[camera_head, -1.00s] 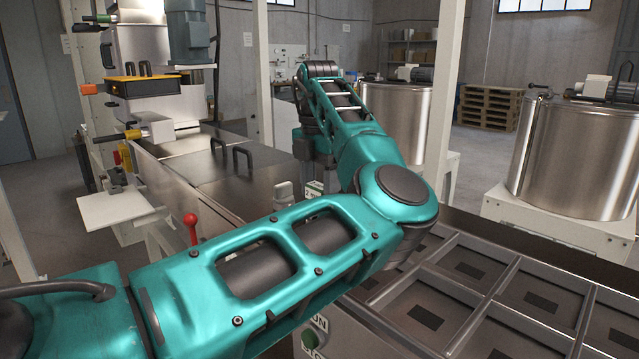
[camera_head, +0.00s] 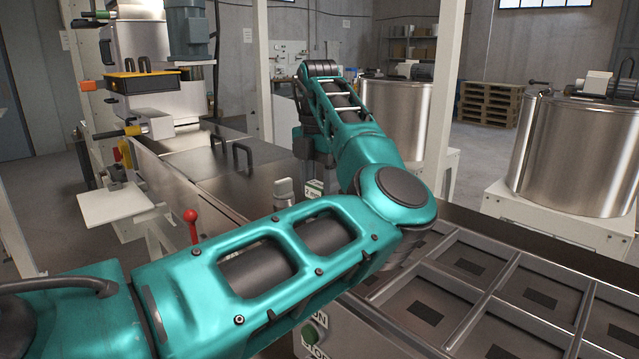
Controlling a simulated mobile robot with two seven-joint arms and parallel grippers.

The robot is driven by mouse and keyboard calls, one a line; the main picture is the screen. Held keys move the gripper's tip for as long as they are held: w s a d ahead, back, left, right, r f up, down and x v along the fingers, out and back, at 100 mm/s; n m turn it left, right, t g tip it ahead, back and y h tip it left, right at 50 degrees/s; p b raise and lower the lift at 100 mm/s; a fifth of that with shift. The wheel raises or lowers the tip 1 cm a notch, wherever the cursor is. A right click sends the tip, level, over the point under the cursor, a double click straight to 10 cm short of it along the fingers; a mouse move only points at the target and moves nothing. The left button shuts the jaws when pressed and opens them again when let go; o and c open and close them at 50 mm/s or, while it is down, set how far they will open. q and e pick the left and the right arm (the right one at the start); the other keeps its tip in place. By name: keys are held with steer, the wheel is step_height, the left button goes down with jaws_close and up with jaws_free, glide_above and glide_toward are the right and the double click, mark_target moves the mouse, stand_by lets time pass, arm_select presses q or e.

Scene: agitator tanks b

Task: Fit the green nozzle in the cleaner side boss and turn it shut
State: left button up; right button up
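My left arm crosses the picture from the lower left and bends back at the centre right. A small dark part with a green section (camera_head: 103,14) sticks out at the top left of the machine. It may be the green nozzle, but I cannot tell. I cannot make out the side boss. My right gripper is out of view.
The machine at left also bears an orange-ended part (camera_head: 88,86) and a yellow-and-black part (camera_head: 128,132). A steel lid with handles (camera_head: 240,165) and a red-knobbed lever (camera_head: 191,222) lie behind my arm. A compartmented tray (camera_head: 505,285) fills the lower right. Steel tanks (camera_head: 575,150) stand behind.

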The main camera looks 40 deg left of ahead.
mark_target(319, 184)
arm_select(q)
steer(key=shift+f, duration=1.05)
steer(key=o, duration=1.1)
steer(key=shift+r, duration=0.15)
step_height(319, 184, up, 13)
steer(key=shift+f, duration=0.15)
steer(key=shift+s, duration=0.1)
